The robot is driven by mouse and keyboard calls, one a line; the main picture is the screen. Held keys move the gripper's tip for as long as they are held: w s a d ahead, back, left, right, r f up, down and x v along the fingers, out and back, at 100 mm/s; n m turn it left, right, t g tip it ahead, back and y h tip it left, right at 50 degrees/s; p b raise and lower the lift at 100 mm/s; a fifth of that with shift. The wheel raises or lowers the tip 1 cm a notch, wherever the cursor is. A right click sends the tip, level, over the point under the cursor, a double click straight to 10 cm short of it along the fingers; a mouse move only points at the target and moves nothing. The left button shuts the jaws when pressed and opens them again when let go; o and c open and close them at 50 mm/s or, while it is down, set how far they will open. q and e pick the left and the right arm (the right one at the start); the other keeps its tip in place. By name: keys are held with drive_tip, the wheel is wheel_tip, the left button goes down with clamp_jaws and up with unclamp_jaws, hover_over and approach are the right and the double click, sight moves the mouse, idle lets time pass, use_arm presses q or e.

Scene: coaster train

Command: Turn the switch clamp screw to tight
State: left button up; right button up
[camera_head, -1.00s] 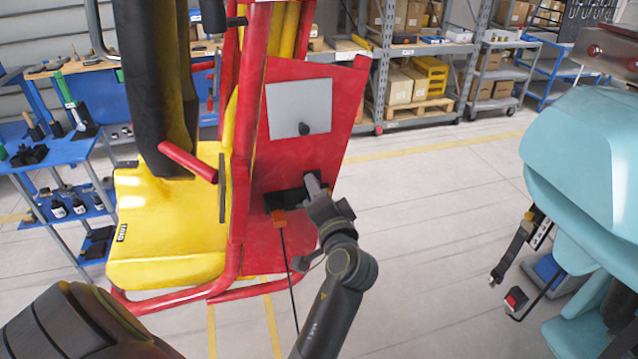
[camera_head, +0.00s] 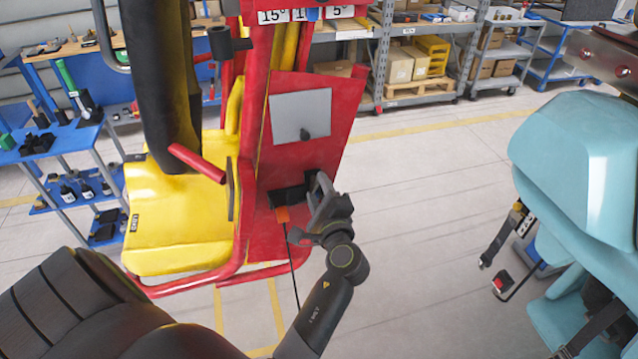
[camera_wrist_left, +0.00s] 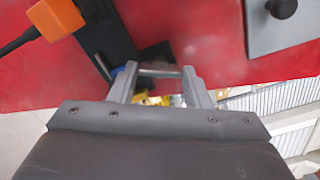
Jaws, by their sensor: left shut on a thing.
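A black clamp block (camera_head: 285,196) sits on the red panel of the red and yellow seat frame. An orange switch (camera_head: 283,215) with a black cable hangs at its lower edge. In the left wrist view the orange switch (camera_wrist_left: 57,18) is at the top left, and the dark clamp block (camera_wrist_left: 95,30) runs down beside it. My left gripper (camera_head: 317,183) is at the right end of the block. In the left wrist view its fingers (camera_wrist_left: 160,72) are shut on a thin metal bar, apparently the clamp screw's handle. A small blue part shows by the left finger. The screw's body is mostly hidden.
A grey plate (camera_head: 300,112) with a black knob is on the panel above. A yellow seat (camera_head: 180,225) is to the left, with a blue tool cart (camera_head: 60,150) beyond. A teal seat (camera_head: 570,150) stands at the right. Floor between is clear.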

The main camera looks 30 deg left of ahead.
use_arm(q)
drive_tip(key=shift+r+m+p, duration=0.2)
drive_tip(key=shift+m+p, duration=0.2)
drive_tip(key=shift+m, duration=0.6)
drive_tip(key=m, duration=0.2)
drive_tip(key=shift+f+m+p, duration=0.1)
drive_tip(key=shift+m+p, duration=0.2)
drive_tip(key=m, duration=0.4)
drive_tip(key=shift+m, duration=1.3)
drive_tip(key=o, duration=1)
drive_tip(key=shift+f, duration=0.1)
